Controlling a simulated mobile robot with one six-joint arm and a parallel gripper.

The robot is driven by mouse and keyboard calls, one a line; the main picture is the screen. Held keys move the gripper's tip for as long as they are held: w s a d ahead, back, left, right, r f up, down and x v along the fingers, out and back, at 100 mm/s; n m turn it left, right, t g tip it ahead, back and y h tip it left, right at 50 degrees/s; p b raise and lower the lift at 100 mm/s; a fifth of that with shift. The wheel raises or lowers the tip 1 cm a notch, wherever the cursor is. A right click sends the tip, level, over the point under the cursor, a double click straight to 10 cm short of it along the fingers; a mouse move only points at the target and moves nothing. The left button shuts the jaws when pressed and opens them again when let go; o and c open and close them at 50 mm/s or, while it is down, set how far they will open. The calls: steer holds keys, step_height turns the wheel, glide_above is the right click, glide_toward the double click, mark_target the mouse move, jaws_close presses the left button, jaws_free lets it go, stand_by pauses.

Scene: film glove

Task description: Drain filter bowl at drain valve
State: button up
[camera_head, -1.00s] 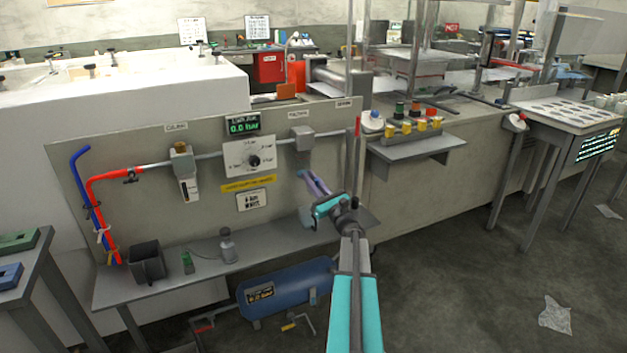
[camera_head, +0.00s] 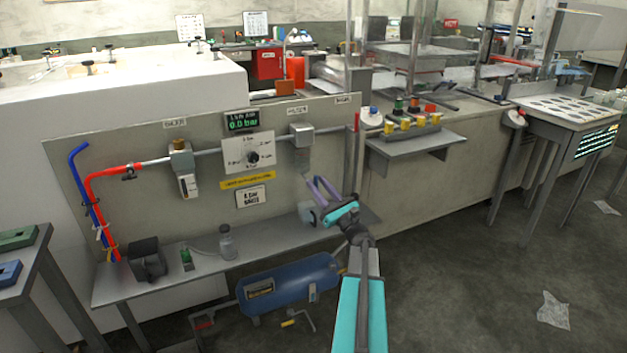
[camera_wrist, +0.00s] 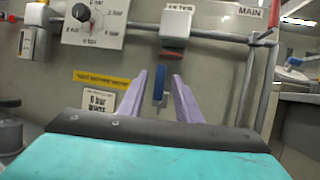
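The filter head (camera_head: 301,132) is a grey block on the pipe at the right of the panel. It also shows in the wrist view (camera_wrist: 176,30), with a red-brown band below it. Under it in the wrist view, a narrow blue piece (camera_wrist: 159,85) hangs down; I cannot tell whether it is the bowl or the drain valve. My gripper (camera_head: 313,181) is below the filter head. In the wrist view its purple fingers (camera_wrist: 160,76) are open, one on each side of the blue piece, with no clear contact. The display (camera_head: 241,121) reads 0.0 bar.
A blue tank (camera_head: 290,285) lies below. The regulator dial (camera_head: 253,157) is left of the filter.

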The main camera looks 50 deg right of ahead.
steer(key=v, duration=0.8)
steer(key=shift+s, duration=0.2)
